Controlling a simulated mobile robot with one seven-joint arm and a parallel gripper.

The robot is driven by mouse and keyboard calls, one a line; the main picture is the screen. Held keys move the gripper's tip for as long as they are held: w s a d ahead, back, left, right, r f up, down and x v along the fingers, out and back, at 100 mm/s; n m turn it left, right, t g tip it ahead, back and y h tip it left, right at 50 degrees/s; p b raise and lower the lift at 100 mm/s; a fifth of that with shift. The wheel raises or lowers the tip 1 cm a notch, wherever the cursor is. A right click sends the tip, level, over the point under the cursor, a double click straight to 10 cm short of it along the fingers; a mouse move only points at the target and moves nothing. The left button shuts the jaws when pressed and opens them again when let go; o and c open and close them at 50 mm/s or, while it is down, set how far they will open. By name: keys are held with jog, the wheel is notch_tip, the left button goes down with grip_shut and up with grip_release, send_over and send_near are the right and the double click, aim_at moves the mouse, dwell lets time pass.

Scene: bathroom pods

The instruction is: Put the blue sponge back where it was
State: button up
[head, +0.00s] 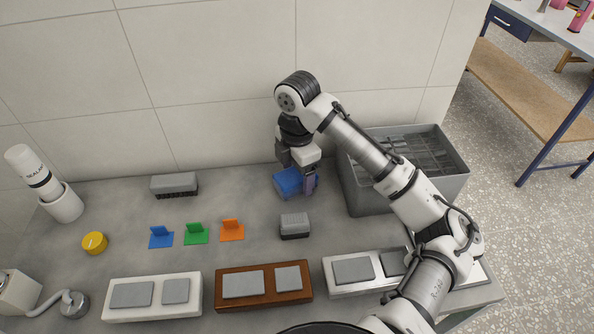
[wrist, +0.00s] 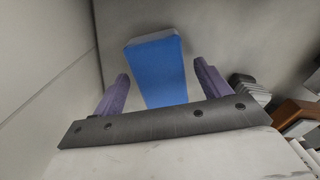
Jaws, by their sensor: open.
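The blue sponge (head: 287,183) lies on the grey counter close to the back wall, with my gripper (head: 300,181) right over it. In the wrist view the sponge (wrist: 160,68) appears as a long blue block with a pale far end, between my two purple fingers. My gripper (wrist: 161,74) is open, with a visible gap between the sponge and each finger. In the head view my gripper hides part of the sponge and one finger. I cannot tell how far down its sides the fingers reach.
Grey blocks stand left (head: 175,185) and in front (head: 294,225) of the sponge. Blue (head: 161,238), green (head: 196,234) and orange (head: 232,231) markers lie left. A grey crate (head: 366,206) stands right. White (head: 152,311), brown (head: 264,302) and white (head: 338,287) trays line the front.

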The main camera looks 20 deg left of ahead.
aim_at(297, 174)
notch_tip(297, 174, up, 12)
dwell(0.4)
dwell(0.3)
